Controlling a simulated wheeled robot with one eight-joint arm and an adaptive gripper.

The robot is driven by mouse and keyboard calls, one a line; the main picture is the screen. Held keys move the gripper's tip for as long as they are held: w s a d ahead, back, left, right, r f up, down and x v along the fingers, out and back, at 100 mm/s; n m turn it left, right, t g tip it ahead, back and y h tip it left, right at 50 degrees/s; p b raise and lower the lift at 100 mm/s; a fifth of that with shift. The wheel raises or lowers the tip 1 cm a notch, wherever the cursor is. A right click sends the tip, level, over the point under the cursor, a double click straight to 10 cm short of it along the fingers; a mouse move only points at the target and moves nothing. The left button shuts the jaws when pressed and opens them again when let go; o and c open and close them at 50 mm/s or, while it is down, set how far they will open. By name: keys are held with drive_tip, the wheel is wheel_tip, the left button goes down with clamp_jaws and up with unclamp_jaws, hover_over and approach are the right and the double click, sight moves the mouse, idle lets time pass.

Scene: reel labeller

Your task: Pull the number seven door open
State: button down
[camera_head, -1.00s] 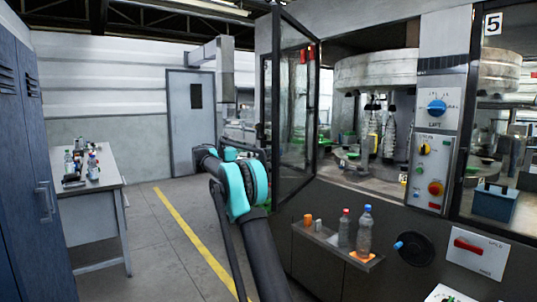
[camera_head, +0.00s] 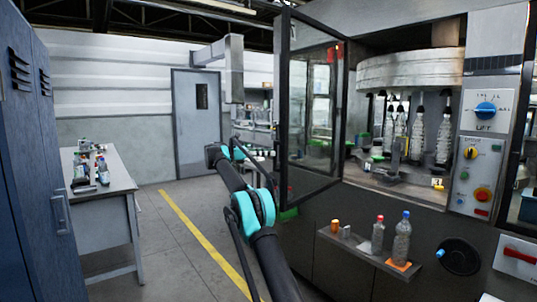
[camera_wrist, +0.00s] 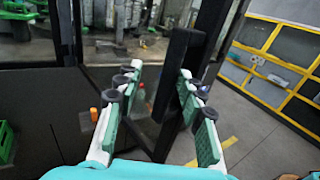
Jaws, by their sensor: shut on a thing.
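The machine's framed glass door (camera_head: 314,125) stands swung out from the opening in the head view, its dark frame around a clear pane. No number seven shows on it. My gripper (camera_wrist: 162,85) is seen in the wrist view, with white-and-teal fingers on either side of the door's dark upright bar (camera_wrist: 177,75). It is shut on this bar, though whether that is a handle or the frame edge is unclear.
A small shelf with bottles (camera_head: 372,255) juts from the machine below the opening. A control panel (camera_head: 484,130) is at the right. A table (camera_head: 112,190) and a blue locker (camera_head: 35,150) stand at the left. Floor with a yellow line (camera_head: 205,240) is clear between.

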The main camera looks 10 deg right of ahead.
drive_tip(key=shift+w+d+r, duration=0.2)
drive_tip(key=shift+d, duration=0.6)
drive_tip(key=c, duration=1.5)
unclamp_jaws()
drive_tip(key=shift+c, duration=0.2)
drive_tip(key=o, duration=0.4)
drive_tip(key=shift+d, duration=0.35)
drive_tip(key=shift+c, duration=0.2)
drive_tip(key=shift+a+f, duration=0.1)
drive_tip(key=shift+a, duration=0.1)
drive_tip(key=shift+c, duration=0.8)
